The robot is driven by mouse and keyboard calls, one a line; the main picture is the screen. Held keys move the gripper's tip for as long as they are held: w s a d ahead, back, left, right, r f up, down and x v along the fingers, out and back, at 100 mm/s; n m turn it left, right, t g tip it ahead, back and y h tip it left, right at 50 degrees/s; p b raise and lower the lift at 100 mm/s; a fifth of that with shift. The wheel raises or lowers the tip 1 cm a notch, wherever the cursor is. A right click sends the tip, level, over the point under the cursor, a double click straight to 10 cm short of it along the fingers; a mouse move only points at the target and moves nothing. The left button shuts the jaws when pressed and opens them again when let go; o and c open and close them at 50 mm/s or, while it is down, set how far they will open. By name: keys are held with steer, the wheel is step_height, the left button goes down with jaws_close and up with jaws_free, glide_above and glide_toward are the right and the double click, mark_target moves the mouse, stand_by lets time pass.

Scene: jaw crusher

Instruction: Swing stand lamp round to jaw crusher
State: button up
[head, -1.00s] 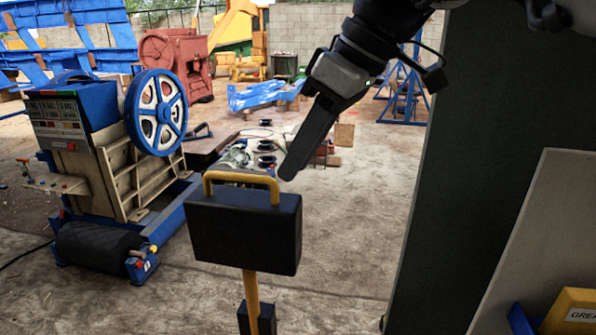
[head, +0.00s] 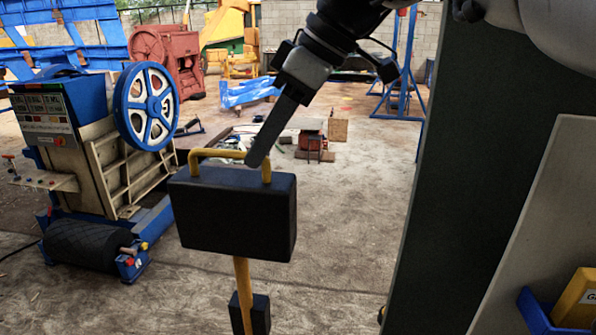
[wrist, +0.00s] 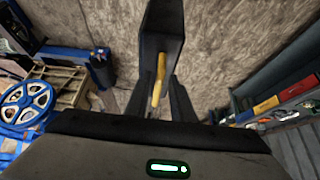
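The stand lamp has a black box head (head: 235,215) with a yellow handle (head: 215,153) on top and a yellow post (head: 243,275) below. The jaw crusher (head: 120,165), beige and blue with a blue-and-white flywheel (head: 147,106), stands behind it at the left. My gripper (head: 255,160) points down at the handle's right end, overlapping it in the head view. In the wrist view, the fingers (wrist: 158,100) are apart, with the yellow handle (wrist: 160,75) between them and gaps showing. The lamp's dark head (wrist: 164,25) lies ahead. Contact cannot be told.
A control panel (head: 45,112) and black roller (head: 88,245) are at the crusher's front. A red machine (head: 170,55) stands behind. A dark upright panel (head: 450,150) blocks the right side. Concrete floor (head: 345,200) is open between lamp and panel.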

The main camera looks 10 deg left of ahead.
steer(key=shift+a+f, duration=0.2)
steer(key=shift+f, duration=0.1)
steer(key=shift+w, duration=0.1)
steer(key=shift+w+n+g+p, duration=0.5)
steer(key=shift+n+g+p, duration=0.2)
steer(key=shift+n+p, duration=0.35)
steer(key=shift+w+r+n, duration=0.1)
steer(key=shift+n, duration=0.25)
steer(key=shift+w+p, duration=0.15)
steer(key=shift+p, duration=0.25)
steer(key=shift+w+n+g+p, duration=0.2)
steer(key=shift+n+g+p, duration=0.3)
steer(key=shift+n, duration=0.1)
steer(key=shift+w+a+n+h, duration=0.1)
steer(key=shift+w+n+h, duration=0.05)
steer(key=shift+n+h, duration=0.15)
steer(key=shift+p, duration=0.3)
